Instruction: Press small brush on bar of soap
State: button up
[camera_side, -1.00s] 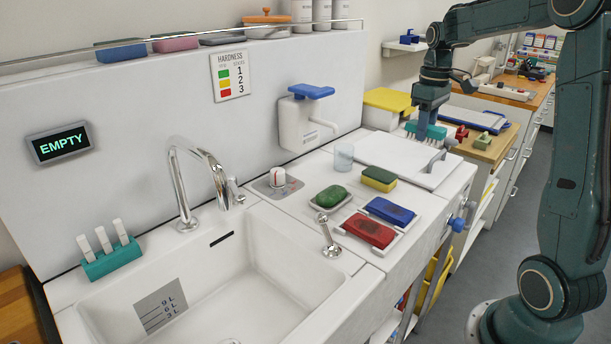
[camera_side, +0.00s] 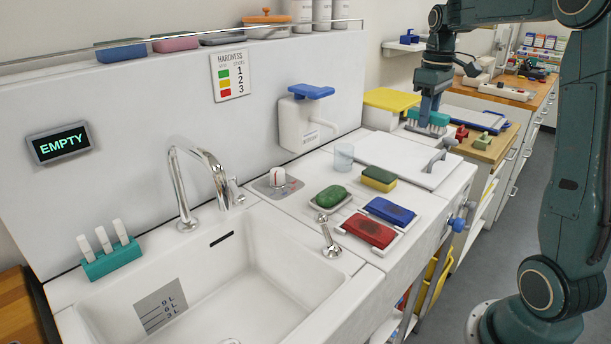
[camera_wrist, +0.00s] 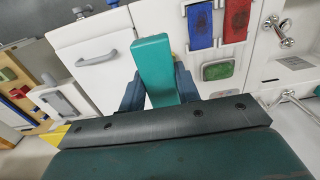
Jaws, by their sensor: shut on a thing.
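A teal brush (camera_side: 428,119) with pale bristles pointing down is held in my gripper (camera_side: 429,107). My gripper is shut on it, above the back right of the white counter. In the wrist view the brush (camera_wrist: 153,58) shows as a teal block between the two fingers (camera_wrist: 160,92); its bristles are hidden there. The green bar of soap (camera_side: 331,195) lies on a pale dish on the counter, right of the sink, well apart from the brush. It also shows in the wrist view (camera_wrist: 217,71).
Red (camera_side: 369,229) and blue (camera_side: 391,210) pads lie in front of the soap. A yellow-green sponge (camera_side: 379,178) and a clear glass (camera_side: 343,156) stand behind. A grey handle (camera_side: 440,152) rises from a white panel (camera_side: 401,162). The tap (camera_side: 187,190) arches over the sink at left.

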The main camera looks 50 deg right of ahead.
jog(key=w+a+f, duration=0.4)
jog(key=w+a, duration=0.3)
jog(key=a, duration=0.1)
jog(key=w+a+f, duration=0.5)
jog(key=w+a, duration=0.2)
jog(key=w, duration=0.1)
jog(key=shift+a+f, duration=0.3)
jog(key=shift+a, duration=0.1)
jog(key=shift+f, duration=0.2)
jog(key=shift+f, duration=2.8)
jog(key=shift+f, duration=0.65)
dwell(0.3)
notch_tip(320, 180, up, 7)
dwell(1.1)
jog(key=shift+r, duration=0.1)
dwell(0.4)
